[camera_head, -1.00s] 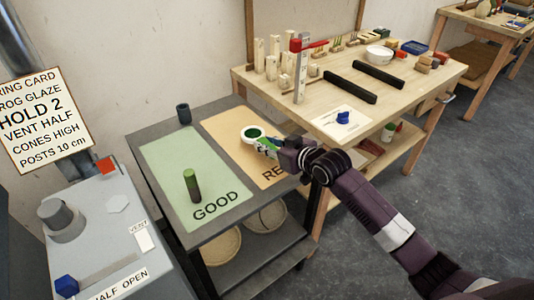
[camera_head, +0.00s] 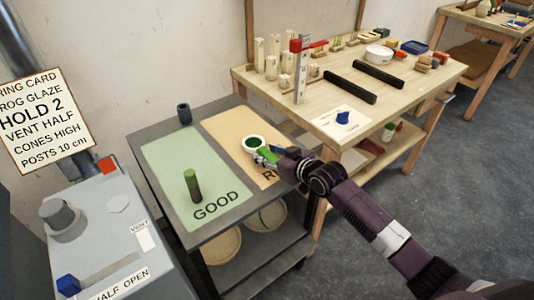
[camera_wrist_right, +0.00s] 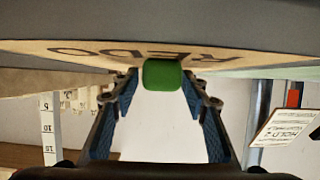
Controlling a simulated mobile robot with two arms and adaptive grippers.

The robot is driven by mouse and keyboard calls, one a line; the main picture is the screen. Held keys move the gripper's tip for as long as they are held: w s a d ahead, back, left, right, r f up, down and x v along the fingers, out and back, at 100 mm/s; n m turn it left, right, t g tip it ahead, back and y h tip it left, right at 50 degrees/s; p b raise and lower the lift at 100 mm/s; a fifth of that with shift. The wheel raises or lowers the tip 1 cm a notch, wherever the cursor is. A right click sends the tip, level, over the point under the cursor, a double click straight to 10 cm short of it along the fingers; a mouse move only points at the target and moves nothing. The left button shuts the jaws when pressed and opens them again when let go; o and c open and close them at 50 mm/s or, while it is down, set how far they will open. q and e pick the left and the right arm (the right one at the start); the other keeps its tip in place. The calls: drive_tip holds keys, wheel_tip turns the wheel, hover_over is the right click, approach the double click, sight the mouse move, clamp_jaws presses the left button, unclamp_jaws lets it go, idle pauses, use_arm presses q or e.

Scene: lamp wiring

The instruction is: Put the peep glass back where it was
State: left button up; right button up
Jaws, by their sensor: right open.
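My right gripper (camera_head: 262,152) is open over the tan REDO mat (camera_head: 228,124) on the dark side table. In the head view, a round piece with a white rim and green inside (camera_head: 247,142) shows at its fingertips. In the right wrist view, a green piece (camera_wrist_right: 162,75) shows between the spread fingers of the gripper (camera_wrist_right: 161,100); contact is unclear. No piece is plainly marked as the peep glass. A small dark blue-grey cylinder (camera_head: 183,114) stands at the side table's back edge. My left gripper is not in view.
A grey box with a blue knob (camera_head: 68,285) is at left. The workbench behind holds wooden posts, black bars and a blue piece (camera_head: 343,117) on a white card.

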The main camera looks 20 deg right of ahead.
drive_tip(key=shift+f, duration=0.15)
drive_tip(key=shift+s+b, duration=0.1)
drive_tip(key=shift+b, duration=0.2)
drive_tip(key=p+v, duration=0.6)
drive_tip(key=shift+s+d+r+p, duration=0.15)
drive_tip(key=shift+d+r+p, duration=0.05)
drive_tip(key=shift+r+p, duration=0.15)
drive_tip(key=shift+s+d+r+p, duration=0.1)
drive_tip(key=shift+s+d+p, duration=0.1)
drive_tip(key=shift+s+p, duration=0.25)
drive_tip(key=shift+s, duration=0.1)
idle(0.7)
